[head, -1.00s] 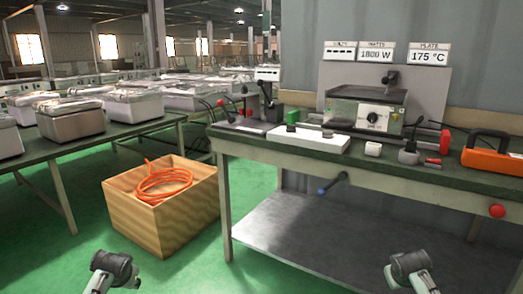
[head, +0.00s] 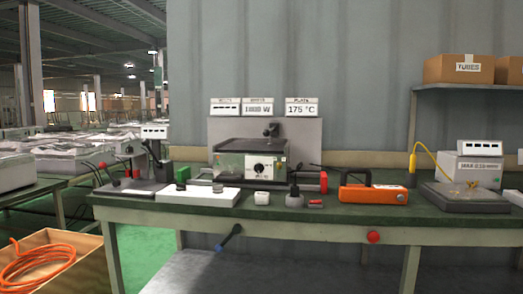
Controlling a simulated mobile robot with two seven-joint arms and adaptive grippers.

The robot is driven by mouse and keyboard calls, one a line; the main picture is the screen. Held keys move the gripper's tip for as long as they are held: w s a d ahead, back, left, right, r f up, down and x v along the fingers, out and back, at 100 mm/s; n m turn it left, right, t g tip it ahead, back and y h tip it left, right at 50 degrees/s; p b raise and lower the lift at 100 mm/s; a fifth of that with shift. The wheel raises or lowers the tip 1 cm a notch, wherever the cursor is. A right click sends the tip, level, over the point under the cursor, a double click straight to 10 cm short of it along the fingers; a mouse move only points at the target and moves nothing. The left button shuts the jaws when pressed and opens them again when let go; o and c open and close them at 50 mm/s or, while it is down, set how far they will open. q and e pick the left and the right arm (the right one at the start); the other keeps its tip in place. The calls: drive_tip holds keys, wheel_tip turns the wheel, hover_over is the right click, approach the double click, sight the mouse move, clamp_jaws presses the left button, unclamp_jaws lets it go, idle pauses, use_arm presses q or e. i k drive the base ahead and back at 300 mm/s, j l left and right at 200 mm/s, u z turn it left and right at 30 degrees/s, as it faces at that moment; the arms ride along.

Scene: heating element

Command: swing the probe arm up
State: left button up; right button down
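The hot plate unit (head: 238,161) stands on the green-topped bench, with a dark flat top and a black round knob on its front. A small dark arm-like part (head: 270,130) rises at the back of the plate; it may be the probe arm, but it is too small to tell its pose. A panel behind carries signs, one reading PLATE 175 °C (head: 302,107). Neither of my grippers is in view.
The bench (head: 330,220) also holds a white slab (head: 198,196), a black stand (head: 154,158), an orange tool (head: 373,194) and a yellow-handled probe (head: 412,160) on a cord. A wooden crate (head: 90,265) with orange hose stands on the floor at left.

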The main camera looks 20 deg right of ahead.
sight(266, 133)
drive_tip(key=z, duration=0.6)
drive_tip(key=i+l, duration=0.45)
drive_tip(key=l, duration=0.15)
drive_tip(key=i+l, duration=0.45)
drive_tip(key=l, duration=0.15)
